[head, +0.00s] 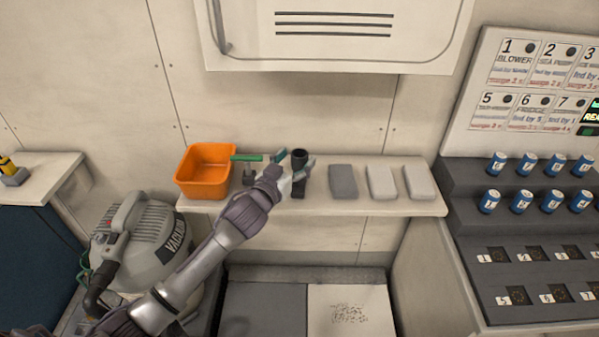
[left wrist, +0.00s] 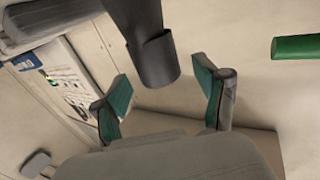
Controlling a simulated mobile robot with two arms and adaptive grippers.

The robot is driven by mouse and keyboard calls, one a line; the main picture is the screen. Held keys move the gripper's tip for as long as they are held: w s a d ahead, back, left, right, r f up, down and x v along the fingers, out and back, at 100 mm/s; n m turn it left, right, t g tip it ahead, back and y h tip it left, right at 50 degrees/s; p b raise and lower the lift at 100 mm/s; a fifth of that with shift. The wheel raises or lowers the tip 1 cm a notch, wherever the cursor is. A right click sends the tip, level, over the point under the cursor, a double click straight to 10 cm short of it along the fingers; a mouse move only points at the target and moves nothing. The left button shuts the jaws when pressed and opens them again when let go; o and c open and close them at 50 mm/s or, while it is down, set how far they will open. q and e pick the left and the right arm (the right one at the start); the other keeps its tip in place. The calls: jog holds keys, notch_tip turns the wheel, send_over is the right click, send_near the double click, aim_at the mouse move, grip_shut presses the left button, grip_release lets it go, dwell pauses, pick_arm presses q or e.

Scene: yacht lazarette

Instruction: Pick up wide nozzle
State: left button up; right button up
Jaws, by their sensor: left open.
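A dark nozzle (head: 301,157) with a round tube top stands on the shelf, and I take it for the wide nozzle. Its lower part is partly hidden behind my left gripper (head: 293,166). In the left wrist view the dark nozzle (left wrist: 153,55) reaches down from the top edge, its end near the gap between the two teal-padded fingers. My left gripper (left wrist: 165,98) is open, with visible space on both sides of the nozzle. I cannot tell whether either finger touches it. My right gripper is not in view.
The shelf (head: 330,208) also holds an orange bin (head: 206,172), a green-handled tool (head: 246,157), a smaller dark piece (head: 249,176) and three grey-to-white pads (head: 382,182). A vacuum (head: 140,240) stands below left. Blue cans (head: 521,166) stand on a stepped rack at right.

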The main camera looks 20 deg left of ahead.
pick_arm(q)
jog(key=shift+w+d, duration=0.25)
jog(key=shift+w, duration=0.95)
jog(key=shift+s, duration=0.1)
jog(key=shift+c, duration=1)
grip_shut()
